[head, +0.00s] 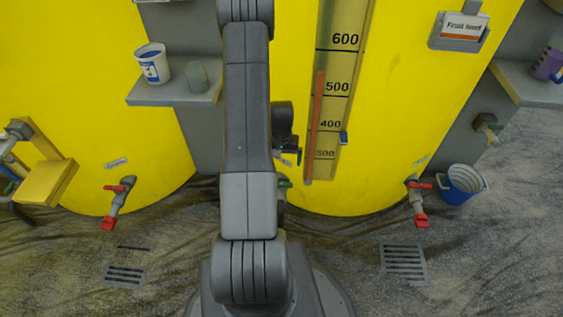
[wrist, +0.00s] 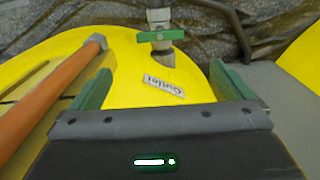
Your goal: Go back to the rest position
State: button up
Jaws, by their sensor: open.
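My gripper (wrist: 162,78) is open and empty in the wrist view, with its two green fingers apart. Between and beyond them are a yellow tank (wrist: 120,60), an "Outlet" label (wrist: 164,86) and a green-handled valve (wrist: 160,35). An orange tube (wrist: 45,105) runs close by the left finger. In the head view my arm reaches up and over toward the middle yellow tank (head: 400,110). My gripper there (head: 289,154) is mostly hidden behind the arm, left of the level gauge's orange tube (head: 316,125).
Red-handled valves (head: 117,200) (head: 416,200) stick out low on both sides. A shelf (head: 172,97) holds a white cup (head: 153,63) and a grey-green cup (head: 197,77). A blue bucket (head: 461,184) stands right. Floor drains (head: 124,275) (head: 403,262) lie in front.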

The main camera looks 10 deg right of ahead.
notch_tip(320, 180, down, 14)
jog(key=b, duration=0.4)
jog(key=shift+r, duration=0.15)
jog(key=shift+n, duration=0.3)
dwell(0.4)
